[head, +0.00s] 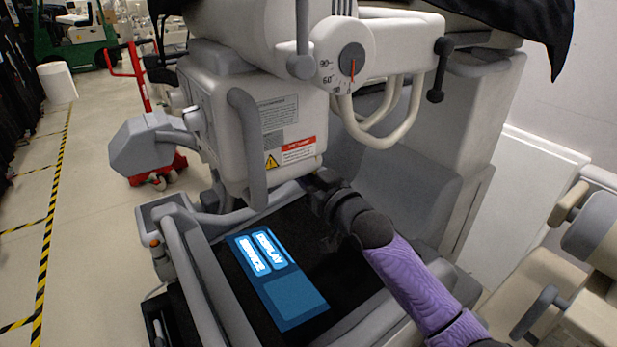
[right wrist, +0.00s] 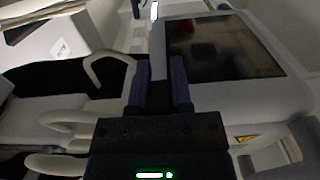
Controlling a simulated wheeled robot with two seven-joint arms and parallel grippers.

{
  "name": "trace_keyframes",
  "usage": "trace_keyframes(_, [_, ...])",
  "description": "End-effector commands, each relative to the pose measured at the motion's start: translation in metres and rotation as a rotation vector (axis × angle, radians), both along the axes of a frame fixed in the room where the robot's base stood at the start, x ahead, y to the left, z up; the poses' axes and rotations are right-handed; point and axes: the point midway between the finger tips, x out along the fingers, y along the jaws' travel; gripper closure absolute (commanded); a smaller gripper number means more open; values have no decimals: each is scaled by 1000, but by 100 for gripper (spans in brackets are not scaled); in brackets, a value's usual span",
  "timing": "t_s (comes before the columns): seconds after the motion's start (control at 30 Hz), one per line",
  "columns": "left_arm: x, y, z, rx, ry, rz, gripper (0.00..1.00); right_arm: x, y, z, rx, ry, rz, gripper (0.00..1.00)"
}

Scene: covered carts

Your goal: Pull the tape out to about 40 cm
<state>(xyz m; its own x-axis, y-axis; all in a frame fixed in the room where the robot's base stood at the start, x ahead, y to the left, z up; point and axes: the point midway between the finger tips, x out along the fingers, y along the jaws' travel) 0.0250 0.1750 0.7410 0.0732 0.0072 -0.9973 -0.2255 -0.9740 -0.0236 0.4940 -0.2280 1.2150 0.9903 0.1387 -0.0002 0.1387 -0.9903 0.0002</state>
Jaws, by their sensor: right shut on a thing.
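My right gripper (head: 314,182) is under the lower right edge of the grey machine head (head: 283,135), above the dark tray. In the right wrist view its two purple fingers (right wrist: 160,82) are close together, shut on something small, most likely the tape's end. A narrow pale strip (right wrist: 158,62) shows between and beyond the fingers; I cannot tell whether it is tape or part of the machine. In the head view no tape length can be made out, and the gripper hides what it holds. My left gripper is not in view.
A dial (head: 353,60) and curved handles sit on the machine head. Below are a blue panel (head: 297,300) with lit labels and a grey rail (head: 215,290). A beige cart (head: 577,305) stands at right. The floor at left is open, with striped tape lines (head: 47,235).

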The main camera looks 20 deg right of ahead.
Motion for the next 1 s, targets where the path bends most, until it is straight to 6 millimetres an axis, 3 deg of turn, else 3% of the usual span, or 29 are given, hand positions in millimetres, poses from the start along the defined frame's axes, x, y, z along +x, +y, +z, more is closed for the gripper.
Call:
trace_keyframes(0.4, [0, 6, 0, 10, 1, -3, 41, 0, 0, 0, 0, 0, 0, 100])
trace_keyframes(1.0, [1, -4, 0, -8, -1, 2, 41, 0, 0, 0, 0, 0, 0, 100])
